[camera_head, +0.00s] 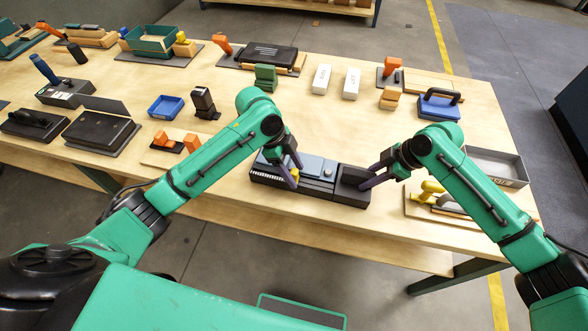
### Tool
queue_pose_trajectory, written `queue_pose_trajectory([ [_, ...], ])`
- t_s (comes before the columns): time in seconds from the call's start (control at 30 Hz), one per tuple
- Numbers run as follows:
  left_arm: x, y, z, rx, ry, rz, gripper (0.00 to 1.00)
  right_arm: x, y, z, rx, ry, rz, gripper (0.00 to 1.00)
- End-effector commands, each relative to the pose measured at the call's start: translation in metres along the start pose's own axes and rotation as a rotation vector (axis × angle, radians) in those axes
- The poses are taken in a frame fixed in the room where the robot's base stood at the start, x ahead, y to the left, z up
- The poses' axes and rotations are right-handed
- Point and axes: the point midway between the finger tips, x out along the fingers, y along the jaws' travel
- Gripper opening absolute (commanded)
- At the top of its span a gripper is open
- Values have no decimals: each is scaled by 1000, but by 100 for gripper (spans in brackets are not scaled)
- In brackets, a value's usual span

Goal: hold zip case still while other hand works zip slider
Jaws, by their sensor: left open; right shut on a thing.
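The zip case (316,166) lies near the front edge of the table, a long dark body with a blue-grey top and a pale toothed strip along its front left. A small yellow piece (295,171), apparently the zip slider, shows between the fingers of my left gripper (296,177). That gripper is open, with its fingers around or just beside the yellow piece; contact cannot be told. My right gripper (367,179) is shut on the dark block (349,190) at the case's right end. Its fingers partly hide that end.
An orange-handled piece on a board (160,156) lies to the left, and a grey open tray (497,164) and yellow-handled tools (432,189) to the right. White blocks (322,79) and a green block (265,78) stand behind. Bare wood (340,125) lies just beyond the case.

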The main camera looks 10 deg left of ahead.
Motion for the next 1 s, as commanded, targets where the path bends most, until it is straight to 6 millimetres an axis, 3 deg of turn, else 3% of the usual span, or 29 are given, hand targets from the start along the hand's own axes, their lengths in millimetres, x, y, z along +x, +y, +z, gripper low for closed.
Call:
queue_pose_trajectory([
  [0.2, 2, 0, 0, 0, 0, -1, 62, 5, -4, 6, 6, -12, -13, 0],
  [0.23, 2, 0, 0, 0, 0, -1, 55, 5, -4, 6, 6, -12, -13, 0],
  [0.37, 2, 0, 1, -1, 0, -2, 5, 5, -4, 6, 5, -12, -13, 0],
  [0.4, 2, 0, 1, -1, 0, -2, 0, 5, -4, 6, 5, -12, -13, 0],
  [1.0, 1, -2, 1, -1, 0, -6, 0, 5, -4, 6, 3, -11, -15, 0],
])
